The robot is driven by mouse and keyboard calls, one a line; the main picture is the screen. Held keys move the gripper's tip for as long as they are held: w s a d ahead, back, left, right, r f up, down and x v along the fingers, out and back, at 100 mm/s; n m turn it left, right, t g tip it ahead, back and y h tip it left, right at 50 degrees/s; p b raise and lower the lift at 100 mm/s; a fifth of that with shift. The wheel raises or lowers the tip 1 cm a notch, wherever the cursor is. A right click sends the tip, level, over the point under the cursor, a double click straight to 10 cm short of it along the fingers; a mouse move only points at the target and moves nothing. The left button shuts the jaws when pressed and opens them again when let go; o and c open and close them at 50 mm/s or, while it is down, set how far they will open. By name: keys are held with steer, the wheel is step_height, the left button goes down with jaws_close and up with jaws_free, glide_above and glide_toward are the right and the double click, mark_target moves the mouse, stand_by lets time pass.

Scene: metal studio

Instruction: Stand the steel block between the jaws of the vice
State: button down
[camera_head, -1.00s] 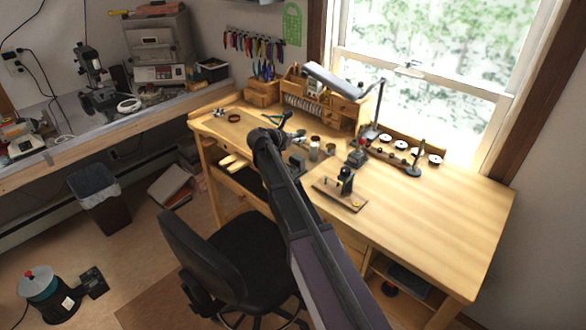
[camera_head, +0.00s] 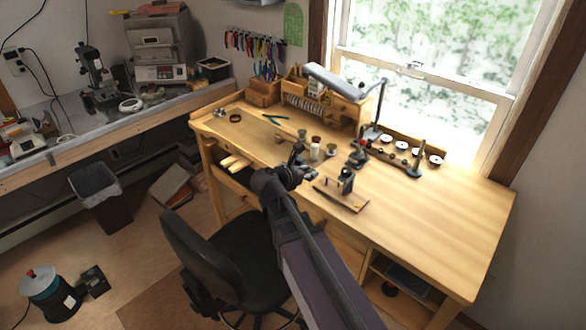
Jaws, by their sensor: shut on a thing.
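My gripper (camera_head: 298,157) is over the front middle of the wooden bench, seen from behind along my arm. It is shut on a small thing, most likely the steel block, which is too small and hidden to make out. A low grey metal piece (camera_head: 310,173) lies just right of the gripper, partly covered by it. A dark upright device (camera_head: 346,181) stands on a small wooden board to the right. Another dark device with a red part (camera_head: 357,155) stands behind it. I cannot tell for certain which of these is the vice.
Small jars (camera_head: 315,149) stand just behind the gripper. A desk lamp (camera_head: 337,82) arches over the bench back. Pliers (camera_head: 275,119) lie at the left. The bench top (camera_head: 440,215) is clear on the right. A black chair (camera_head: 235,245) stands in front.

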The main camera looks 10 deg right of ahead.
steer(key=shift+s, duration=0.75)
steer(key=b, duration=0.1)
glide_toward(300, 156)
steer(key=d+r, duration=0.1)
steer(key=w+d+r, duration=0.1)
steer(key=d, duration=0.1)
steer(key=shift+d+r, duration=0.1)
steer(key=shift+d, duration=0.15)
steer(key=shift+w, duration=0.2)
steer(key=shift+w+a, duration=0.1)
steer(key=shift+w, duration=0.15)
steer(key=shift+w+f+b, duration=0.3)
steer(key=shift+f+b, duration=0.3)
steer(key=shift+b, duration=0.2)
steer(key=shift+f+b, duration=1.25)
steer(key=shift+f+b, duration=0.6)
